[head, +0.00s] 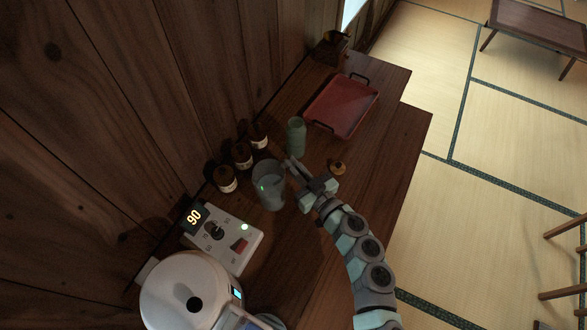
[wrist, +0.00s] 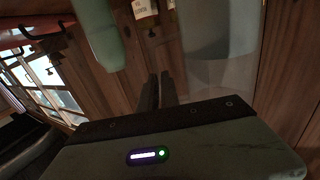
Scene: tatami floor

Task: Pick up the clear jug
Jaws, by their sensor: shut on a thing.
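The clear jug (head: 268,187) stands upright on the dark wooden counter, greyish and see-through. In the wrist view, its transparent body (wrist: 212,65) fills the upper right. My gripper (head: 292,165) reaches from the lower right to the jug's upper right side. In the wrist view, my gripper (wrist: 159,88) has its two dark fingers close together just left of the jug's body. It is shut on the jug, at its side; the gripped part is too dim to make out, and I cannot tell whether the base is off the counter.
A green cup (head: 296,136) stands just behind the jug, with brown bottles (head: 227,180) along the wall to the left. A control box (head: 225,240) and white kettle (head: 188,290) are in front. A red tray (head: 342,106) lies farther back. A small brown object (head: 338,168) sits beside my gripper.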

